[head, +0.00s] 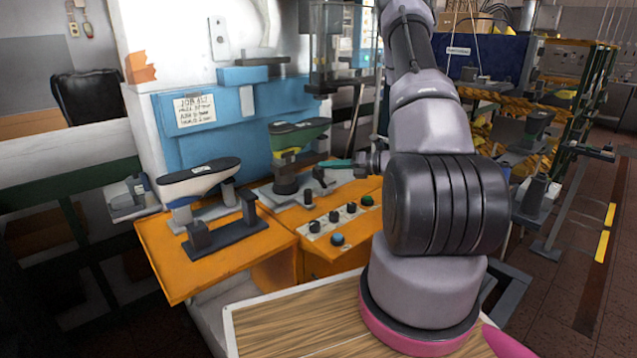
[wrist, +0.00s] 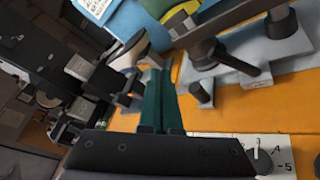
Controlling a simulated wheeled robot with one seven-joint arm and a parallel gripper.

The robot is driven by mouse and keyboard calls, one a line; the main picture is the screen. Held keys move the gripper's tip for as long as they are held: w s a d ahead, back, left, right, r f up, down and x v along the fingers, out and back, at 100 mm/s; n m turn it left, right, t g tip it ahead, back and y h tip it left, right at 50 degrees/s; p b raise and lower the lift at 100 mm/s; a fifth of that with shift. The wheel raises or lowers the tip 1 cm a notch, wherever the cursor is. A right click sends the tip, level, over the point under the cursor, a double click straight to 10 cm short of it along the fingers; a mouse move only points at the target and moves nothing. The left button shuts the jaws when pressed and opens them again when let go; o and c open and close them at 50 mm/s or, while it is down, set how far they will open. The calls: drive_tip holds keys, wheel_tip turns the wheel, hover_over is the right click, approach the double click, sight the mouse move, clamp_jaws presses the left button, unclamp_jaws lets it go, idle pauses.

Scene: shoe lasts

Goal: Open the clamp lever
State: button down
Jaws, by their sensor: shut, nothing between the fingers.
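My gripper (head: 332,163) is shut and empty, its teal fingers pointing left in the head view, close to the right side of the green and yellow shoe last (head: 300,133). That last stands on a dark post (head: 286,178) over a grey plate. In the wrist view the closed teal fingers (wrist: 157,68) are in the middle. A dark lever-like part (wrist: 208,53) with a short arm sits on the grey plate (wrist: 232,84) to their right; it looks like the clamp lever. The fingers appear apart from it. The lever is small and partly unclear in the head view.
A white shoe last with a dark top (head: 200,178) stands on a second fixture at left. A control panel with several knobs (head: 338,220) lies on the orange table (head: 205,275) below my gripper. A blue machine panel (head: 235,135) rises behind. More fixtures (head: 535,190) stand at right.

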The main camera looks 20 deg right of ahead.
sight(320, 180)
drive_tip(key=d+f+m+t+h, duration=0.1)
drive_tip(key=f, duration=0.1)
drive_tip(key=d+f+m, duration=0.2)
drive_tip(key=f, duration=0.1)
drive_tip(key=d+f+m+t+h, duration=0.1)
drive_tip(key=d+f, duration=0.1)
drive_tip(key=shift+d+f+m+t+h, duration=0.2)
drive_tip(key=shift+f+m+t+h, duration=0.1)
drive_tip(key=shift+m, duration=0.1)
drive_tip(key=x, duration=1)
